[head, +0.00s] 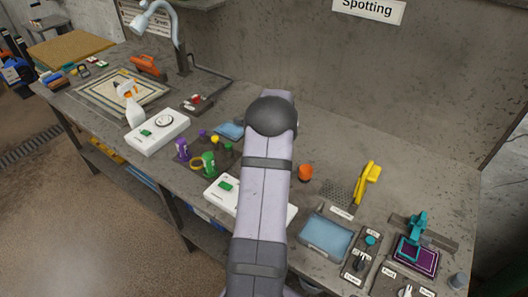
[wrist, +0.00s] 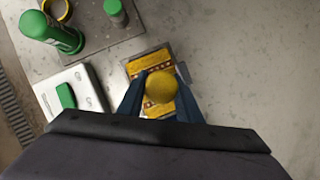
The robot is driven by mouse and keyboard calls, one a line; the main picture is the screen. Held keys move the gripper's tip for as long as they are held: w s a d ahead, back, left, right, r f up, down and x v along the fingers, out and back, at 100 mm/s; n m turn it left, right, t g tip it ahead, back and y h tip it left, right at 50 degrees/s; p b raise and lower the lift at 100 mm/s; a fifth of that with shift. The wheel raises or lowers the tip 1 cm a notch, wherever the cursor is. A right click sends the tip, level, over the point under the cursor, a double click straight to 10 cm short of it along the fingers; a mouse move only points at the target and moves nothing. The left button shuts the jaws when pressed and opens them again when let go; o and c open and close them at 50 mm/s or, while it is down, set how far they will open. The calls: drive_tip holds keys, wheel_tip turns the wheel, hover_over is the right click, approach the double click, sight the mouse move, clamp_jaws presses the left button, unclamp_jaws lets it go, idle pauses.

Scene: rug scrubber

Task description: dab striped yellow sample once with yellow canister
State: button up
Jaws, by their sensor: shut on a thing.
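In the wrist view, my gripper (wrist: 159,92) has its blue fingers on both sides of the yellow canister (wrist: 160,88), seen from above as a round yellow top. The striped yellow sample (wrist: 137,68), yellow with dark and pale bands, lies below it in a grey frame. The canister covers part of the sample, and I cannot tell whether it touches it. In the head view my own arm hides the gripper, canister and sample.
A white device with a green block (wrist: 66,97) is left of the sample. A green canister (wrist: 48,31), a small green pot (wrist: 115,12) and a yellow ring (wrist: 57,9) are beyond. The head view shows a blue pad (head: 326,238) at right. Bare bench lies right of the sample.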

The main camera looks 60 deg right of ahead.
drive_tip(key=shift+f+b, duration=0.3)
drive_tip(key=shift+f, duration=0.4)
idle(1.1)
drive_tip(key=shift+r, duration=0.1)
drive_tip(key=shift+r+p, duration=3.45)
drive_tip(key=shift+p, duration=0.2)
drive_tip(key=shift+w, duration=0.1)
